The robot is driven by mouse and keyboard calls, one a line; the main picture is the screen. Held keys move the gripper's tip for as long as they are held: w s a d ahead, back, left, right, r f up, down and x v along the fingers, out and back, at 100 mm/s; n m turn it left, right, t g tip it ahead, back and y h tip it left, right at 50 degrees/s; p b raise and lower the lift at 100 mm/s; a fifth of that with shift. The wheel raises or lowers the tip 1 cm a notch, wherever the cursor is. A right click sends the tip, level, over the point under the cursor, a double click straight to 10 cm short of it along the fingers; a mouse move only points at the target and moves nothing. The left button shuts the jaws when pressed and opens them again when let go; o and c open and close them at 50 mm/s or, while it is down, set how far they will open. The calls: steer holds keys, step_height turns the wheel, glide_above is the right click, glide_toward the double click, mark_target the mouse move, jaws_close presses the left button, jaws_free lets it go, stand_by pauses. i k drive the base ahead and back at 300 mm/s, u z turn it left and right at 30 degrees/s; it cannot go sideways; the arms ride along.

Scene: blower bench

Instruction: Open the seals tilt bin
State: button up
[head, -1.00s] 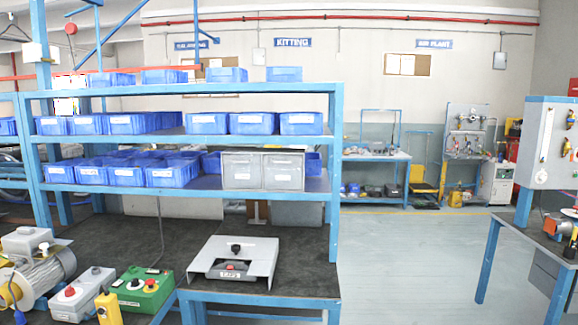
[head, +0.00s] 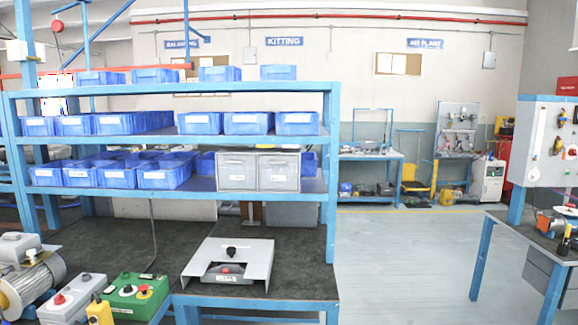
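Two grey tilt bins stand side by side on the middle shelf of the blue rack, a left one (head: 237,171) and a right one (head: 279,171). Both fronts look shut and upright. Each has a small white label low on its front, too small to read, so I cannot tell which one is for seals. My gripper is not in view.
Blue open bins (head: 164,173) fill the shelf to the left, with more above. Below, a grey metal fixture (head: 255,256), a green control box (head: 133,297) and a motor (head: 30,283) sit on the dark bench. The floor (head: 400,265) to the right is clear.

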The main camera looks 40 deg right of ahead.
mark_target(270, 185)
steer(key=u, duration=0.05)
steer(key=i, duration=1)
steer(key=z, duration=0.05)
